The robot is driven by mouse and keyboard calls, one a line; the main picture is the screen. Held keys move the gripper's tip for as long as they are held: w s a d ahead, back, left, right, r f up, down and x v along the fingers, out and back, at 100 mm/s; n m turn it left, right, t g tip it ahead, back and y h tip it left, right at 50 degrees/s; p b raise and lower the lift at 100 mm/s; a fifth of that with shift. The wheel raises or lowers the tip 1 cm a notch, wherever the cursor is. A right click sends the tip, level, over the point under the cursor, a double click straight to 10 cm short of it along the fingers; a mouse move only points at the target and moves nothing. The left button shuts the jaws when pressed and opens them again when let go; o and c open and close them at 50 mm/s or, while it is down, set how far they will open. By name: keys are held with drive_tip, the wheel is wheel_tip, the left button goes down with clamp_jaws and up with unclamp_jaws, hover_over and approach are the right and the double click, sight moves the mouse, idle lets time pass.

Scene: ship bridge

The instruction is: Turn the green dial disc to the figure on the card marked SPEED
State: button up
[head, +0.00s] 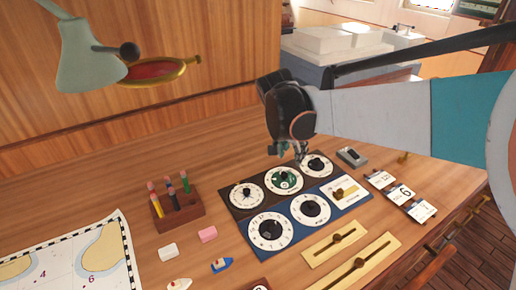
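The green dial disc (291,186) is the middle one of three round dials on the dark brown panel, with a dark knob at its centre. Its figures are too small to read. My gripper (301,157) points down between the green dial and the white dial on its right (324,168), at or just above their far edges. Whether it touches either cannot be told. Its fingers are small and dark here, so open or shut cannot be told. Cards stand at the right: a far one (379,179), a middle one (402,193) showing 6, and a near one (421,210). Their labels are unreadable.
A blue panel (291,225) with two dials and a lever plate adjoins in front. Brass slider plates (336,240) lie nearer. A pencil block (180,214), erasers, small boats and a chart (70,262) are on the left. A lamp (88,55) overhangs the far left.

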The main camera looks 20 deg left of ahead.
sight(284, 174)
drive_tip(key=shift+n, duration=0.3)
drive_tip(key=f+b, duration=0.1)
drive_tip(key=f, duration=0.2)
drive_tip(key=w+a+f+b, duration=0.1)
drive_tip(key=f, duration=0.2)
drive_tip(key=a+f+b, duration=0.1)
drive_tip(key=f, duration=0.3)
drive_tip(key=shift+w+a+f, duration=0.1)
drive_tip(key=shift+w+a, duration=0.05)
drive_tip(key=shift+w, duration=0.05)
clamp_jaws()
